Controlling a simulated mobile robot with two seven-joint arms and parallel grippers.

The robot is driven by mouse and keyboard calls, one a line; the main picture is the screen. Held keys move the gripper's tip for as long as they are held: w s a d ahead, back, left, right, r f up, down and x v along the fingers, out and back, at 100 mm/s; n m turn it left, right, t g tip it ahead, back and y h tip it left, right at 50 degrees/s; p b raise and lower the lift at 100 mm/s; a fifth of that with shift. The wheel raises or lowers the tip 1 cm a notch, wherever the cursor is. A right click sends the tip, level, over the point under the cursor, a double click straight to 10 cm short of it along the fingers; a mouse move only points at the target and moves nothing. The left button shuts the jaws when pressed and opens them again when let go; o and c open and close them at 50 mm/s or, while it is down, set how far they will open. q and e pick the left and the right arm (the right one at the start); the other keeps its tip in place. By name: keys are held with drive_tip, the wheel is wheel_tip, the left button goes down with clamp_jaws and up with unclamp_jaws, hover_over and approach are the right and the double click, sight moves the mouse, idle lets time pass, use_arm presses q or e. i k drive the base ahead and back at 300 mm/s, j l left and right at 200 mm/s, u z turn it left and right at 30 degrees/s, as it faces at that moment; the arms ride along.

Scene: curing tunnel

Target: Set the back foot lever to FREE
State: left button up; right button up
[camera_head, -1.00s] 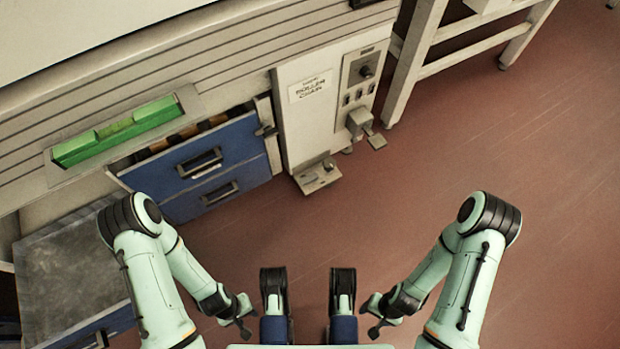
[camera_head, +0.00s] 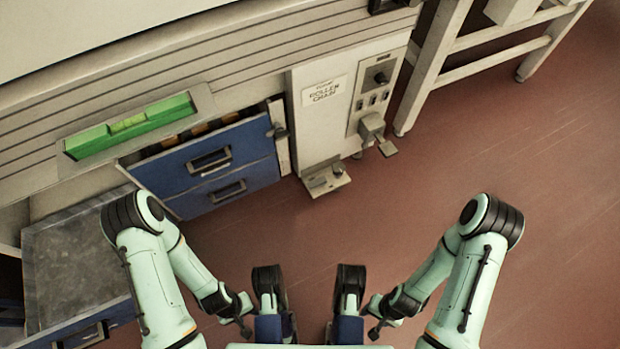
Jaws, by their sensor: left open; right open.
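A pale machine cabinet labelled "ROLLER CHAIN" (camera_head: 310,135) has two pedal-like parts low on its front. One foot pedal (camera_head: 328,180) sits on a small plate at the left base. The other foot pedal (camera_head: 387,148) juts out at the lower right, below a block under the control panel. I cannot tell which is the back lever, nor read any FREE mark or setting. My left gripper (camera_head: 243,322) and my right gripper (camera_head: 377,322) are open and empty, low in the view near my body, well apart from both pedals.
A blue drawer unit (camera_head: 190,168) stands left of the cabinet. A green strip (camera_head: 130,126) lies in a slot above it. A grey-topped bench (camera_head: 75,260) is at lower left. A pale table frame (camera_head: 425,70) stands at right. The red-brown floor (camera_head: 400,220) ahead is clear.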

sight(316, 182)
drive_tip(key=i+l+u, duration=0.15)
drive_tip(key=u, duration=0.3)
drive_tip(key=i+l+u, duration=0.25)
drive_tip(key=u, duration=0.2)
drive_tip(key=i+l+u, duration=0.25)
drive_tip(key=u, duration=0.2)
